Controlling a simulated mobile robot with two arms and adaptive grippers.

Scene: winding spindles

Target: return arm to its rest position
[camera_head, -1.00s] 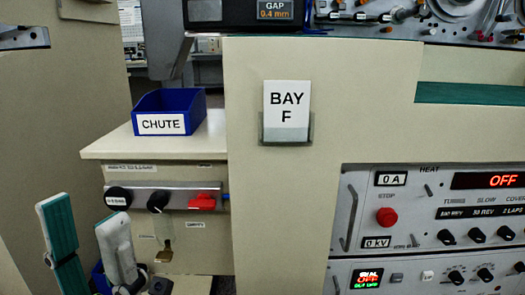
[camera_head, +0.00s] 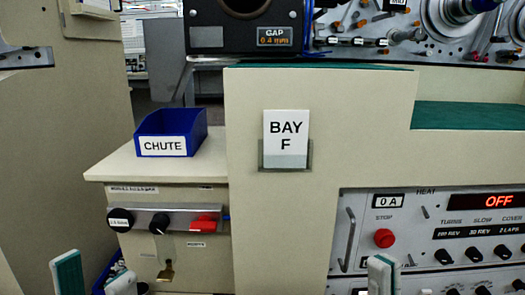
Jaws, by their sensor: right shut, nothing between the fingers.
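My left gripper (camera_head: 95,272) is at the lower left edge of the head view. Its two pale fingers, one with a teal pad, stand apart with nothing between them. It is in front of and below the knob panel. My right gripper (camera_head: 381,275) shows only as pale, teal-edged fingertips at the bottom edge, in front of the lower instrument panel. It is shut and empty. The rest of both arms is below the picture.
A blue CHUTE bin (camera_head: 171,132) stands on a cream ledge (camera_head: 118,165) above black knobs and a red switch (camera_head: 206,222). A tall cream panel bears the BAY F card (camera_head: 286,138). The instrument rack (camera_head: 455,230) with a red STOP button is at right.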

